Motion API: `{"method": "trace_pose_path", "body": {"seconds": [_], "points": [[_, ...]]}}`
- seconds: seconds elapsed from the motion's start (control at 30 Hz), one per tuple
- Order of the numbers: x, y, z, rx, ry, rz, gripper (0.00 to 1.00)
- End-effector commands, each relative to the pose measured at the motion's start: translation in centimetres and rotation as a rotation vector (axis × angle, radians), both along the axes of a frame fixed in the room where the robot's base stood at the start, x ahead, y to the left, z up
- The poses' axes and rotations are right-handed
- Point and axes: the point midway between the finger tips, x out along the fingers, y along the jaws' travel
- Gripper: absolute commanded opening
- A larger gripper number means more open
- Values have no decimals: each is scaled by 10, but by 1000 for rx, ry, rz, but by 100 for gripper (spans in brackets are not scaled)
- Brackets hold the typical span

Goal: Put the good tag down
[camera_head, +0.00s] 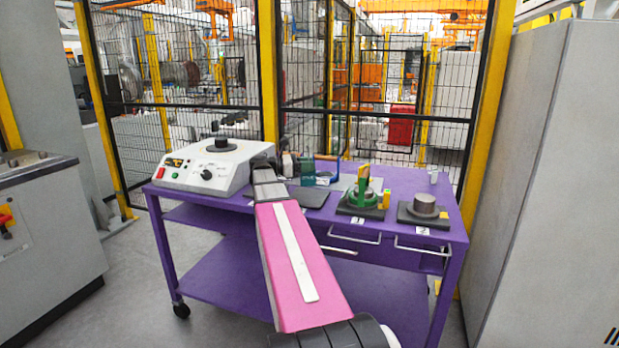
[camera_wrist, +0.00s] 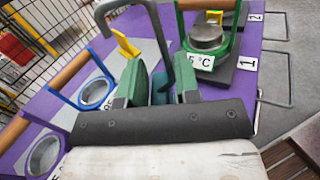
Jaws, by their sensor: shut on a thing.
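In the wrist view my gripper (camera_wrist: 160,88) has its two green fingers closed on a dark teal piece with a grey hook (camera_wrist: 103,14) rising from it. I take this to be the good tag; no writing on it can be read from here. It is held over the purple cart top (camera_wrist: 228,105), and I cannot tell whether it touches anything.
A green-framed gauge (camera_wrist: 201,61) stands around a metal ring at place 1, right of the gripper. A white device (camera_head: 213,166) stands at the cart's left. A metal part (camera_head: 424,204) sits at place 2.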

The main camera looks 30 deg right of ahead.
Motion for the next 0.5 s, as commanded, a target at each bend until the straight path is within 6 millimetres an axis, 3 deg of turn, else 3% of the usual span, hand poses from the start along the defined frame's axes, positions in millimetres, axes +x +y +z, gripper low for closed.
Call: {"method": "trace_pose_path", "body": {"seconds": [0.27, 0.5], "points": [[2, -9, -13, 0, 0, 1, 2], [2, -8, -42, 1, 2, 2, 2]]}}
